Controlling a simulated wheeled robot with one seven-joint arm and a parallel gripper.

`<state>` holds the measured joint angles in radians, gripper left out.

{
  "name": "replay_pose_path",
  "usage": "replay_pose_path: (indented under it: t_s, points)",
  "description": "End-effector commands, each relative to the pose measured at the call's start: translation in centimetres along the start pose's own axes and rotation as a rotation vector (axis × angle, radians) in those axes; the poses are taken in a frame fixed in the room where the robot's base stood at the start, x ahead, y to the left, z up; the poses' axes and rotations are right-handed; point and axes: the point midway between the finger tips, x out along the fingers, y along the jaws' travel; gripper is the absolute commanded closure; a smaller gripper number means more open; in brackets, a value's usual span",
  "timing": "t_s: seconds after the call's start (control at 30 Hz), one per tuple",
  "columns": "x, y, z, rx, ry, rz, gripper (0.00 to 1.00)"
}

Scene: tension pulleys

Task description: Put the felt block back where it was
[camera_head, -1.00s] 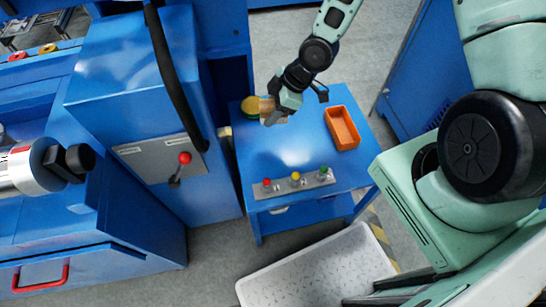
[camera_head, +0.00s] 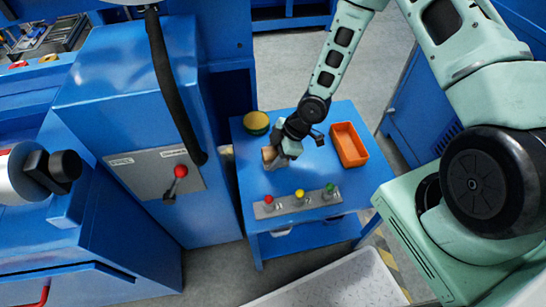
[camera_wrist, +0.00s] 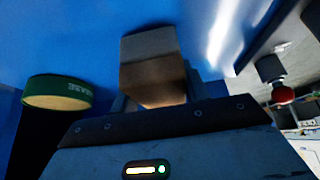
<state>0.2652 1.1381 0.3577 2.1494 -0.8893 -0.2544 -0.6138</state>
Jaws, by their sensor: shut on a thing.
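The felt block, a grey and brown block, is in my gripper (camera_head: 271,156). In the wrist view the felt block (camera_wrist: 150,58) sticks out past the jaws, its far part grey and its near part tan-brown. My gripper is shut on it, over the left part of the small blue table (camera_head: 300,179). In the head view the block is mostly hidden by the gripper, and I cannot tell whether it touches the table top.
A green and yellow round tin (camera_head: 256,122) stands at the table's back left, close to my gripper. An orange tray (camera_head: 348,145) lies to the right. A button panel (camera_head: 298,202) with red, yellow and green knobs lines the front edge. A blue machine with a red-knobbed lever (camera_head: 180,171) is at left.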

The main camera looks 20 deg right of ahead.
Motion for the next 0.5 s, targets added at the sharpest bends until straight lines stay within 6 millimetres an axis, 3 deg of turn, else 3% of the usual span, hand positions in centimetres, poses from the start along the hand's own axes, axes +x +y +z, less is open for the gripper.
replay_pose_path:
  t_s: [0.37, 0.4, 0.47, 0.5]
  points:
    - [0.48, 0.07, 0.29, 0.000, 0.000, 0.002, 0.76]
    - [0.45, 0.07, 0.27, 0.000, 0.000, 0.002, 0.49]
    - [0.41, 0.07, 0.25, 0.000, 0.000, 0.002, 0.33]
    - [0.41, 0.07, 0.25, 0.000, 0.000, 0.002, 0.33]
